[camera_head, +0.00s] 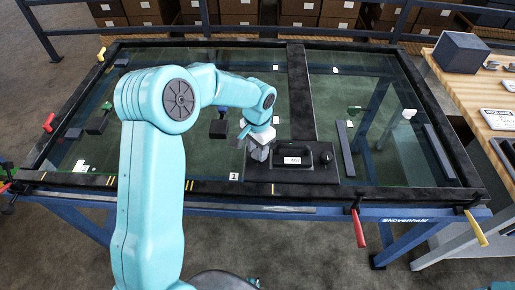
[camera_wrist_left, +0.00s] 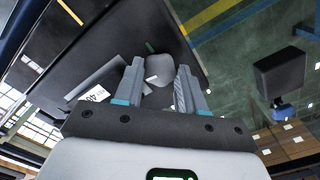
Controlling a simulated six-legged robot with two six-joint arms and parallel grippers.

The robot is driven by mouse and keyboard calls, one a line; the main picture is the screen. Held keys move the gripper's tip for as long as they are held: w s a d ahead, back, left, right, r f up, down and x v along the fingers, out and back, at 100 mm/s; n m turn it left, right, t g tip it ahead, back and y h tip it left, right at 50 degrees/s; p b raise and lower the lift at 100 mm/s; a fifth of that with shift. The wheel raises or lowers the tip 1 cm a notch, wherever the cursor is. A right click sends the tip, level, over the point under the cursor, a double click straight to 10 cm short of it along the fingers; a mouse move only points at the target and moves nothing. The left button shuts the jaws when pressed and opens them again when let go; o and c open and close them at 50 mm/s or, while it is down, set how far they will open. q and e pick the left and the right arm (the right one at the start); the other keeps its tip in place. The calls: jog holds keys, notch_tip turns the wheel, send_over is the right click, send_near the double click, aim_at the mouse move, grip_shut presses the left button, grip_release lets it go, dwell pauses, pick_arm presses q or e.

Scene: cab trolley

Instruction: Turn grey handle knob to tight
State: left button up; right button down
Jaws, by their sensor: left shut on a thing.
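A black plate (camera_head: 310,177) lies on the glass-topped table and carries a black handle block with a white label (camera_head: 292,160). The label also shows in the left wrist view (camera_wrist_left: 96,94). My left gripper (camera_head: 259,152) points down at the plate's left end, beside the handle block. In the left wrist view my left gripper (camera_wrist_left: 158,80) has its two fingers on either side of the grey knob (camera_wrist_left: 160,68) and is shut on it. In the head view the fingers hide the knob. My right gripper is not in view.
A dark bar (camera_head: 301,95) crosses the table, and a grey strip (camera_head: 345,148) lies right of the plate. Black blocks (camera_head: 219,128) stand left of my gripper. Red (camera_head: 357,228) and yellow clamps sit on the table's edges. A wooden bench (camera_head: 465,85) is at the right.

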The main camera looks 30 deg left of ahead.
pick_arm(q)
jog(key=m, duration=0.4)
jog(key=shift+r+m, duration=0.1)
jog(key=shift+m, duration=0.2)
jog(key=m, duration=0.3)
jog(key=shift+w+m+p, duration=0.1)
jog(key=shift+m+p, duration=0.3)
jog(key=m, duration=0.4)
jog(key=shift+p, duration=0.4)
jog(key=shift+m+p, duration=0.35)
jog(key=shift+m, duration=1.75)
jog(key=o, duration=1.1)
jog(key=shift+c, duration=0.2)
notch_tip(320, 180, up, 16)
jog(key=shift+r, duration=0.1)
